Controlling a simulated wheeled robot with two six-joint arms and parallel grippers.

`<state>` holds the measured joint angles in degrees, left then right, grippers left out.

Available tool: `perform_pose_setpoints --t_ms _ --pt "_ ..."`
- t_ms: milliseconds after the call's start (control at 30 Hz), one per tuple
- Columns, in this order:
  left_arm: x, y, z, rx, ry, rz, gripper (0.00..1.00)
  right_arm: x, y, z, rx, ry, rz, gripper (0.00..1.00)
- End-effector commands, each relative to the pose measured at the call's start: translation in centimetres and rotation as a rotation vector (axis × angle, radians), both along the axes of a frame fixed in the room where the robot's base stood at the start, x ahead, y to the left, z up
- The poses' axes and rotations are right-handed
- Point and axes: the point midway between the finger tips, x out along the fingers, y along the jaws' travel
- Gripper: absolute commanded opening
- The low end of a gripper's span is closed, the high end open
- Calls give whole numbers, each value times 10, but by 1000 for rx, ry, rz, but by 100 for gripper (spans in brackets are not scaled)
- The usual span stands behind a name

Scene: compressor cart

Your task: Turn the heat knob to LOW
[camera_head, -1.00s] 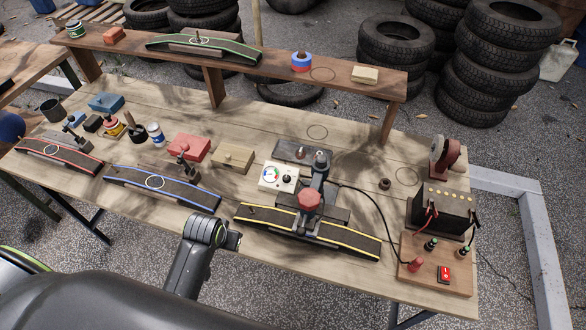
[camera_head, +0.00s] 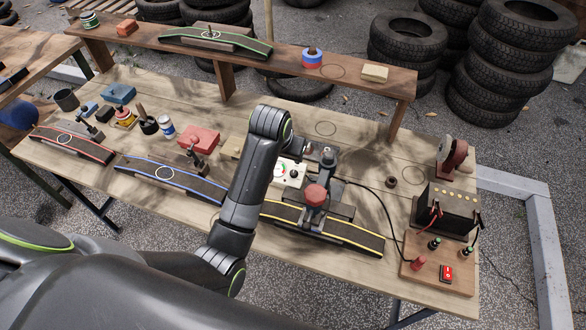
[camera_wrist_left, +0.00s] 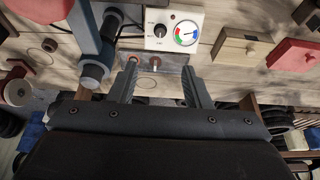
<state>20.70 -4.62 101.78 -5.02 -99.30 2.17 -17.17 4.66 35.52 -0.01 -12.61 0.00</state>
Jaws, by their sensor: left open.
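The heat knob (camera_head: 294,175) is a small black dial on a white box (camera_head: 291,183) with a coloured gauge, right of my left arm in the head view. In the left wrist view the knob (camera_wrist_left: 160,30) is at the top centre, beside the round gauge (camera_wrist_left: 186,33). Its small lettering is too blurred to read surely. My left gripper (camera_wrist_left: 158,72) is open, with its fingers apart and nothing gripped. In that picture its fingertips lie below the knob, over a dark metal plate with posts, apart from the knob. My right gripper is not in view.
A clamp with a red knob (camera_head: 316,195) stands over the yellow-edged strip, close beside the white box. A cable runs right toward a black battery (camera_head: 446,208). Red and tan boxes stand left of my arm. A raised shelf (camera_head: 345,83) spans the back.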

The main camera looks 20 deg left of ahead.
Motion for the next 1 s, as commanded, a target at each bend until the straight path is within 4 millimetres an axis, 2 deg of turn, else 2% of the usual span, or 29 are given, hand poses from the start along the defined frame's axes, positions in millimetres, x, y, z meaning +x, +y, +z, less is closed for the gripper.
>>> perform_pose_setpoints --t_ms 200,600,800,1000 --pt "14 0 -36 1 5 -1 44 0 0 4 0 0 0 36" --pt "37 -1 -92 1 3 0 44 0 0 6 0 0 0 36" --pt "47 -1 -117 1 3 -1 44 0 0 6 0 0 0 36" --pt "54 -2 -132 0 1 -1 44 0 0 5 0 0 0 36"
